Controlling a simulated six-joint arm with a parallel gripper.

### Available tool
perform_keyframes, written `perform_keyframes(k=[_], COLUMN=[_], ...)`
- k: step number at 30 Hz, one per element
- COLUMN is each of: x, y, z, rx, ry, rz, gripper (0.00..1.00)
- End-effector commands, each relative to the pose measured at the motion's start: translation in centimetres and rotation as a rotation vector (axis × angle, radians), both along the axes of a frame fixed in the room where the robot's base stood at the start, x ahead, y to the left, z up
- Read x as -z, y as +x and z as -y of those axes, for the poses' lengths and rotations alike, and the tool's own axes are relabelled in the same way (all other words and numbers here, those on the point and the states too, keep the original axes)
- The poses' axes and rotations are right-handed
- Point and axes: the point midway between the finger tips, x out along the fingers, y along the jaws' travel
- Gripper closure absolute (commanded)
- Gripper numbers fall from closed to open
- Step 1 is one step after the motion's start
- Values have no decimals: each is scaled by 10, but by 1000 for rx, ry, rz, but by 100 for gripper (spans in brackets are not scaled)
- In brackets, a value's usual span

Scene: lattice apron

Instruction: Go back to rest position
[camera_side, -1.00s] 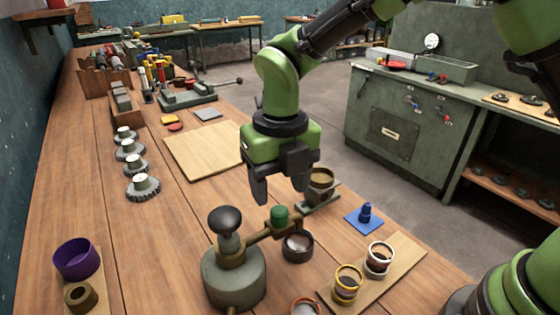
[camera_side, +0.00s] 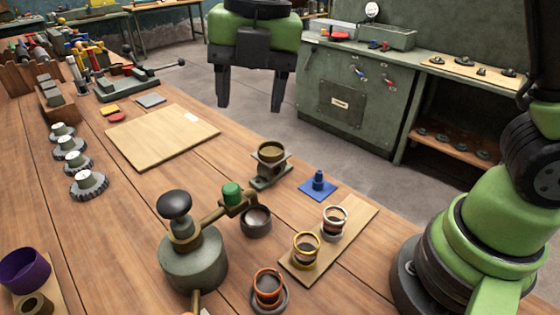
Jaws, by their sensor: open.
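My gripper (camera_side: 249,106) is at the top middle of the side view. Its two dark fingers point down, spread apart with nothing between them. It hangs well above the table, apart from everything on it. Below it on the wooden table (camera_side: 115,225) stand a brass-coloured cup on a small grey stand (camera_side: 271,155) and a round grey device with a dark knob (camera_side: 190,250). The device's arm carries a green cap (camera_side: 231,194), with a small dark cup (camera_side: 256,221) beside it.
A board (camera_side: 355,218) holds yellow-rimmed and white-rimmed cups; an orange-rimmed cup (camera_side: 268,287) stands near it. A blue piece (camera_side: 318,182) sits on a blue square. Several gears (camera_side: 88,184) line the left. A green cabinet (camera_side: 345,95) stands beyond.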

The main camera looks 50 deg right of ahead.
Motion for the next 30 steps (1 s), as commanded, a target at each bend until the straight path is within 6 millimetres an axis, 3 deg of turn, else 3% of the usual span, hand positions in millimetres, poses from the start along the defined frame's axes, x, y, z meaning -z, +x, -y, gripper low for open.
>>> perform_keyframes(k=[3,9,18,24,30], x=[-29,-57,-62,-55,-53], y=[-22,-67,-134,-155,-159], z=[25,59,90,97,98], rx=[432,1159,2131,2464,2537], ry=[103,325,758,954,996], rz=[33,39,-75,-175,-205], gripper=[43,43,43,43,43])
